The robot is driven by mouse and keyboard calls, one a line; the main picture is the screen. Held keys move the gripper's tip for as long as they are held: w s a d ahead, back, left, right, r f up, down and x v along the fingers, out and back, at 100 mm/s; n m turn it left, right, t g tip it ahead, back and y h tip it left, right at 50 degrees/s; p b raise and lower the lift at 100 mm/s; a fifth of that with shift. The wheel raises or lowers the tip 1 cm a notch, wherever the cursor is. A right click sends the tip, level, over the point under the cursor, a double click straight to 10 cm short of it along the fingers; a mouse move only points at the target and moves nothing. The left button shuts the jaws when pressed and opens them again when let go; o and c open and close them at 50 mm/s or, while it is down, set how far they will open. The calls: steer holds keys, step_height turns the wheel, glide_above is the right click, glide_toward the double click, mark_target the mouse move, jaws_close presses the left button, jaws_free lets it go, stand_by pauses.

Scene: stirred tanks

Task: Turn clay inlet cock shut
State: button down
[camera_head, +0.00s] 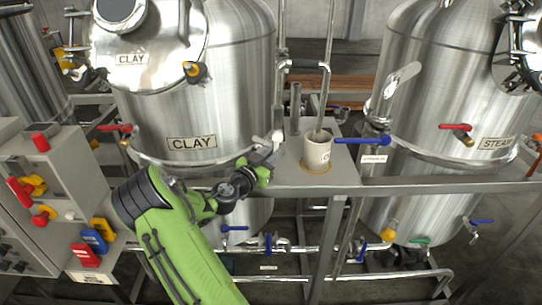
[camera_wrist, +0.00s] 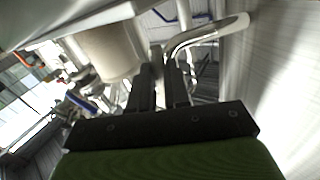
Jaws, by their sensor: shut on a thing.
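The clay tank (camera_head: 235,90) is a tall steel vessel with CLAY labels, at the left of centre in the head view. My gripper (camera_head: 270,150) is at its lower right side, beside the small steel platform. It is shut on a pale grey piece, which looks like the handle of the clay inlet cock (camera_head: 277,137). The fingers hide most of the cock, and its angle cannot be told.
A beige cup (camera_head: 317,152) stands on the platform just right of my gripper; it also shows in the wrist view (camera_wrist: 110,52). A blue lever (camera_head: 362,141) lies right of the cup. The steam tank (camera_head: 430,100) stands at right. A control box (camera_head: 40,200) is at left.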

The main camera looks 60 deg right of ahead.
stand_by(0.3)
steer(key=m+y+b, duration=0.1)
steer(key=b, duration=0.1)
steer(key=w+r+m+y+b, duration=0.1)
steer(key=m+b, duration=0.1)
steer(key=shift+w+a+t, duration=0.25)
steer(key=shift+a+t, duration=0.15)
steer(key=shift+w+a+r+m+t+y+b, duration=0.15)
steer(key=shift+m+y+b, duration=0.1)
steer(key=shift+m+b, duration=0.2)
steer(key=shift+w+r+m+t+y+b, duration=0.15)
steer(key=shift+m+y+b, duration=0.1)
steer(key=shift+m+b, duration=0.15)
steer(key=shift+w+a+r+m+t+y+b, duration=0.1)
steer(key=shift+w+r+m+t+y+b, duration=0.1)
steer(key=shift+r+m+t+y+b, duration=1.15)
steer(key=shift+w+a+r+m+t+y+b, duration=0.15)
steer(key=shift+r+m+t+y+b, duration=0.85)
steer(key=shift+m, duration=0.5)
steer(key=shift+t, duration=0.25)
steer(key=c, duration=1.1)
jaws_free()
